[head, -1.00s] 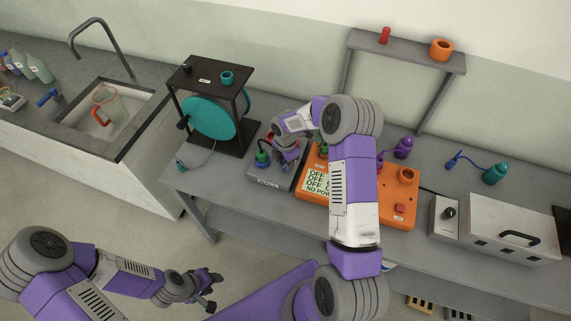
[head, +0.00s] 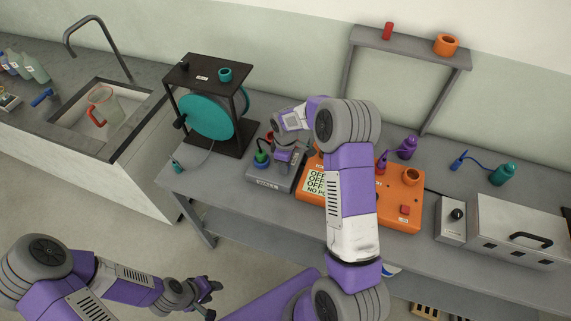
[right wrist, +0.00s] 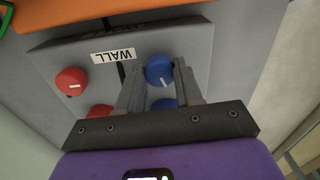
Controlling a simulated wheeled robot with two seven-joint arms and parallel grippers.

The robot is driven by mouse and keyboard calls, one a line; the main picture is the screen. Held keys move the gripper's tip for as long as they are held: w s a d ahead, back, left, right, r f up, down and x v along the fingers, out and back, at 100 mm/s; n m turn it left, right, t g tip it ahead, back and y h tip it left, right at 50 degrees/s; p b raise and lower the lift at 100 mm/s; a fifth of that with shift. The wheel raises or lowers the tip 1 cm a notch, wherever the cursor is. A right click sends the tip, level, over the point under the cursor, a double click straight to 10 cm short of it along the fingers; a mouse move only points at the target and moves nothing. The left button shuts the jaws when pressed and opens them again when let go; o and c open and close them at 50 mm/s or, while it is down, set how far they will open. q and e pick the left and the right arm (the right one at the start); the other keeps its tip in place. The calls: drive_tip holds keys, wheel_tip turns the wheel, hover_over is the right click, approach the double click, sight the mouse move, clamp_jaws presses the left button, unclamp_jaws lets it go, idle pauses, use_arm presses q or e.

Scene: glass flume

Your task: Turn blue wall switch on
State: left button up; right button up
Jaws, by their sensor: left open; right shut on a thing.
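A grey box (head: 262,184) with a "WALL" label stands on the bench, left of the orange panel. In the right wrist view its label (right wrist: 111,56) is upside down. The blue wall switch (right wrist: 160,71) is a round blue knob with a pale mark, between the fingertips of my right gripper (right wrist: 158,75). My right gripper, shown also in the head view (head: 284,160), is shut on that knob. A second blue knob (right wrist: 163,103) shows nearer, partly hidden. My left gripper (head: 212,297) is open and empty, low in front of the bench.
Two red knobs (right wrist: 71,82) sit beside the blue ones. The orange panel (head: 402,215) is right of the box, partly hidden by my right arm. A black frame with a teal reel (head: 207,117) stands to the left. A sink (head: 87,132) is further left.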

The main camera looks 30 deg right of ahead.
drive_tip(key=shift+m+b, duration=0.35)
drive_tip(key=shift+m, duration=1.65)
drive_tip(key=o, duration=1)
drive_tip(key=shift+o, duration=0.2)
drive_tip(key=shift+r, duration=0.1)
wheel_tip(320, 180, up, 8)
drive_tip(key=shift+f+p, duration=0.25)
drive_tip(key=shift+p, duration=0.05)
